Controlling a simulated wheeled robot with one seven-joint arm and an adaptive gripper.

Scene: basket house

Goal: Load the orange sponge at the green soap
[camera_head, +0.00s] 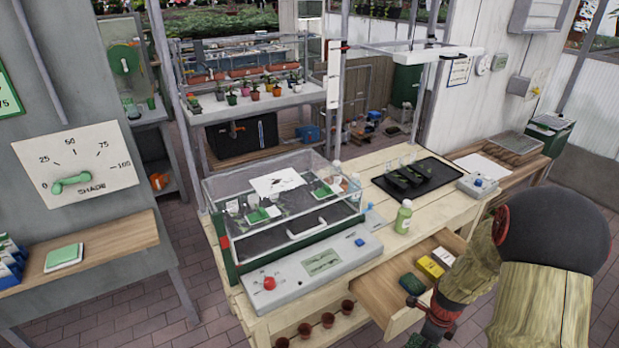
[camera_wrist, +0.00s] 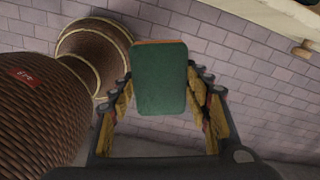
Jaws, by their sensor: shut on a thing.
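My gripper (camera_wrist: 160,95) is shut on a flat block in the wrist view, the orange sponge (camera_wrist: 159,80). Its dark green face is toward the camera, with an orange edge along the top. The fingers are on its left and right sides, above the brick floor. In the head view my gripper (camera_head: 418,303) is at the front of the open drawer; the sponge in its jaws is not clear there. The green soap (camera_head: 403,217), a light green bottle with a white cap, stands upright on the bench behind the drawer, apart from my gripper.
The open drawer (camera_head: 370,293) holds a dark green pad (camera_head: 412,284), a yellow block (camera_head: 430,267) and a pale yellow one (camera_head: 444,256). A glass-topped case (camera_head: 285,215) is left of the bottle; a black tray (camera_head: 450,180) is behind it. Bare bench shows around the bottle.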

